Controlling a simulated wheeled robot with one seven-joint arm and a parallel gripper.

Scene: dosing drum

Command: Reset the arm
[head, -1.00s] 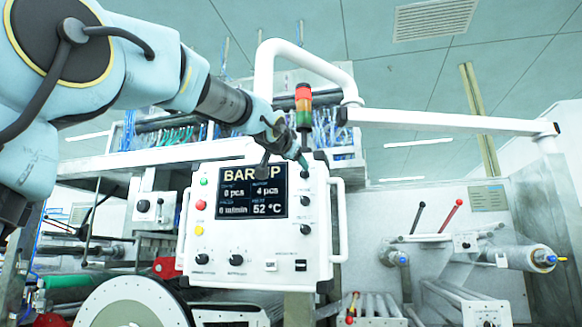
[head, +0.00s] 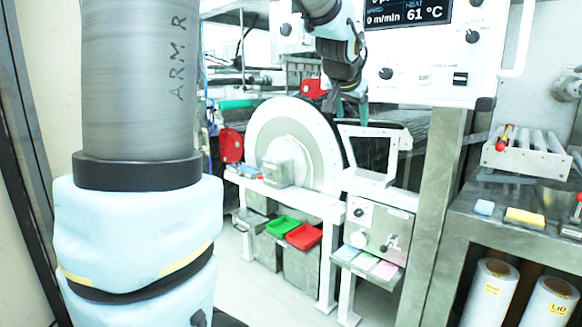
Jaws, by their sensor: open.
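My arm crosses the left and top of the head view. My gripper (head: 349,106) hangs pointing down near the top middle, left of the white control panel (head: 430,70). Its teal fingertips are apart and nothing shows between them. In the picture it lies over the gap between the large white drum disc (head: 318,125) and the white tilted frame (head: 383,179). I cannot tell how far it is from either. The panel's display (head: 408,12) is cut off at the top and reads 0 m/min and 61 °C.
Below the drum stand a green bin (head: 283,226) and a red bin (head: 303,236). A control box with knobs (head: 377,225) is under the frame. At right is a metal bench (head: 480,215) with a blue block, a yellow sponge (head: 525,217) and rollers. White rolls (head: 490,292) stand beneath it.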

